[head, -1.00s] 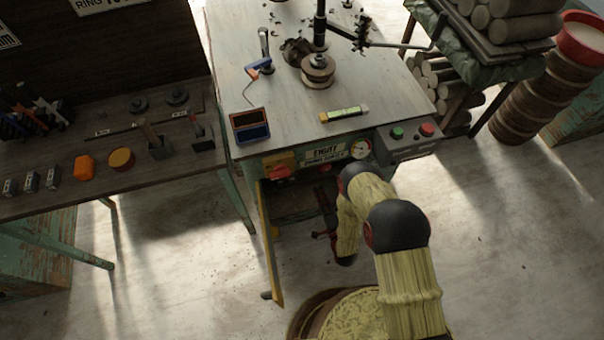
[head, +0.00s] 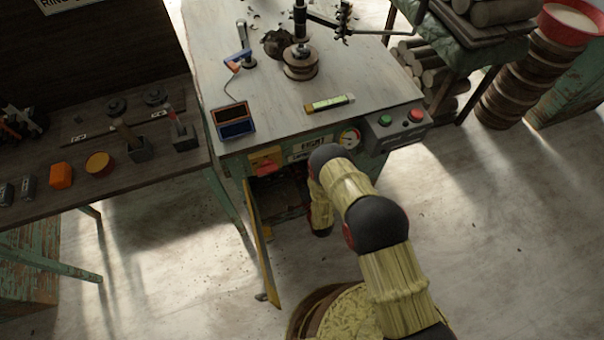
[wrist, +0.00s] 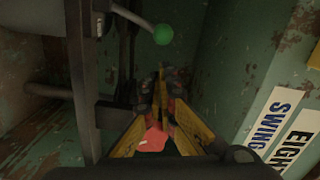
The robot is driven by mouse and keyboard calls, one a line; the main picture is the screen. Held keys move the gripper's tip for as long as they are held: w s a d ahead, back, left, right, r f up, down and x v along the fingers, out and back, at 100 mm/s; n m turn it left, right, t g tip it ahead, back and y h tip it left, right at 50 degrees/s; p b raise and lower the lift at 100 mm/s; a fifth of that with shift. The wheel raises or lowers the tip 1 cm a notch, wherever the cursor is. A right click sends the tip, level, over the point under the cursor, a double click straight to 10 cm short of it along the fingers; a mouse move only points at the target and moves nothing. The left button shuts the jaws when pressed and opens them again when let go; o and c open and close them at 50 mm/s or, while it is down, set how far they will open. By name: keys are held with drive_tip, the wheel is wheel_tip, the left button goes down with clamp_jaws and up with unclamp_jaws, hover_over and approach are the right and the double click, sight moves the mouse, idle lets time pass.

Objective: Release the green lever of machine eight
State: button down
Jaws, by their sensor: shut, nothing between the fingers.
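The green lever knob (wrist: 163,34) sits at the end of a metal rod, near the top of the wrist view, inside a dim green cabinet. My gripper (wrist: 161,78) is shut and empty, with its yellow-edged fingers pointing into the cabinet. Its tips appear below the knob in that view, with a visible gap; their difference in depth is unclear. In the head view, machine eight (head: 311,147) has its lower door (head: 262,240) open. My arm bends down at the opening, and the lever is hidden there.
Dark vertical bars (wrist: 82,80) and a curved metal handle (wrist: 48,91) stand left of my gripper. A green panel with white labels (wrist: 272,117) is close on the right. A tool bench (head: 100,160) is at left.

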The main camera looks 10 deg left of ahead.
drive_tip(key=shift+s+a, duration=0.2)
drive_tip(key=shift+a, duration=0.5)
drive_tip(key=shift+a, duration=0.1)
drive_tip(key=shift+s+a+r+n, duration=0.15)
drive_tip(key=shift+n, duration=0.25)
